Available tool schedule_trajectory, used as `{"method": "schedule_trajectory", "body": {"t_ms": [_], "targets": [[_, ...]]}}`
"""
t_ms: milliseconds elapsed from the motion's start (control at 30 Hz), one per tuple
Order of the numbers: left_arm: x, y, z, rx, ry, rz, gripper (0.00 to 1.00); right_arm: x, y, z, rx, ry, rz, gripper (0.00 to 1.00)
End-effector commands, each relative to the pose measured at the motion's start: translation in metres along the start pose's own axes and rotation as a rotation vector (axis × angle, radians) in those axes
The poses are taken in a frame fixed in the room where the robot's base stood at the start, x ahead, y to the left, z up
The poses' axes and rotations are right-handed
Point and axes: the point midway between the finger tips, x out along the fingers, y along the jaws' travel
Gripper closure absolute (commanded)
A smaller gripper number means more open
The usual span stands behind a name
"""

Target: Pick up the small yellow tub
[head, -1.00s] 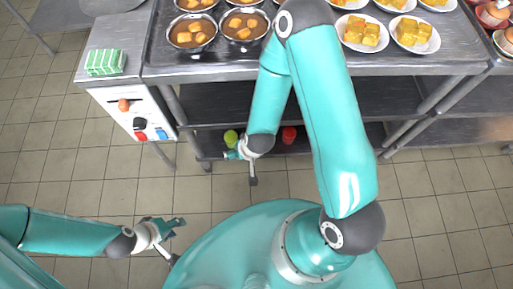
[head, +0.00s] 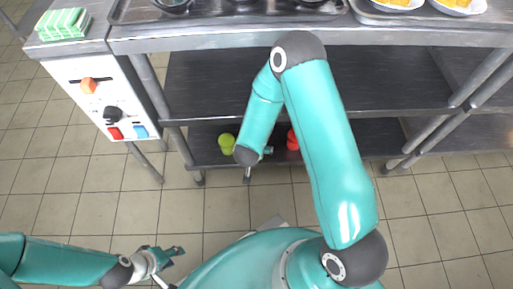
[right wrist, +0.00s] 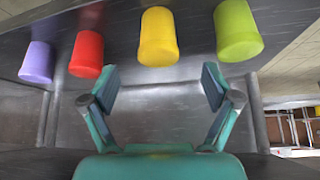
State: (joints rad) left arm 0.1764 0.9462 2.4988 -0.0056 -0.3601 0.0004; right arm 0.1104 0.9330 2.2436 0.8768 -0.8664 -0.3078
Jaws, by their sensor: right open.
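The small yellow tub (right wrist: 158,37) shows at the top of the right wrist view, between a red tub (right wrist: 87,54) and a lime-green tub (right wrist: 237,30). In the head view my right arm hides it. My right gripper (right wrist: 160,88) is open and empty. The yellow tub is beyond its fingertips, roughly centred across the gap and apart from them. In the head view the right gripper is mostly hidden by its wrist, at the lower shelf's front edge. My left gripper (head: 170,266) is open and empty over the floor at the lower left.
A purple tub (right wrist: 38,62) stands beyond the red one. The green tub (head: 227,142) and red tub (head: 293,140) also show on the lower shelf (head: 345,137). A middle shelf (head: 390,85) lies above. Table legs (head: 180,145) flank the shelf. The tiled floor in front is clear.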

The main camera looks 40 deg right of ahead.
Motion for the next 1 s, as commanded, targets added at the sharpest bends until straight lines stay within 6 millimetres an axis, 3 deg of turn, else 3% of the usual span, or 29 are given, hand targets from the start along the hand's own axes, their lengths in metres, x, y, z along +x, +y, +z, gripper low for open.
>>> {"method": "schedule_trajectory", "body": {"t_ms": [33,200,467,800,1000], "targets": [[0.008,-0.003,0.0,0.0,0.0,0.0,0.6,0.016,0.001,0.003,0.003,-0.001,0.002,0.12],[0.018,-0.006,0.0,0.0,0.0,0.0,0.6,0.045,0.001,0.002,0.001,-0.001,0.001,0.12],[0.023,-0.008,0.0,0.0,0.0,0.0,0.6,0.062,0.001,0.0,0.001,0.0,0.001,0.12],[0.045,-0.016,0.0,0.0,-0.001,0.0,0.6,0.105,0.003,-0.005,0.002,-0.001,0.0,0.12],[0.046,-0.017,0.0,0.0,0.0,0.0,0.6,0.11,0.003,-0.007,0.0,-0.001,0.0,0.12]]}}
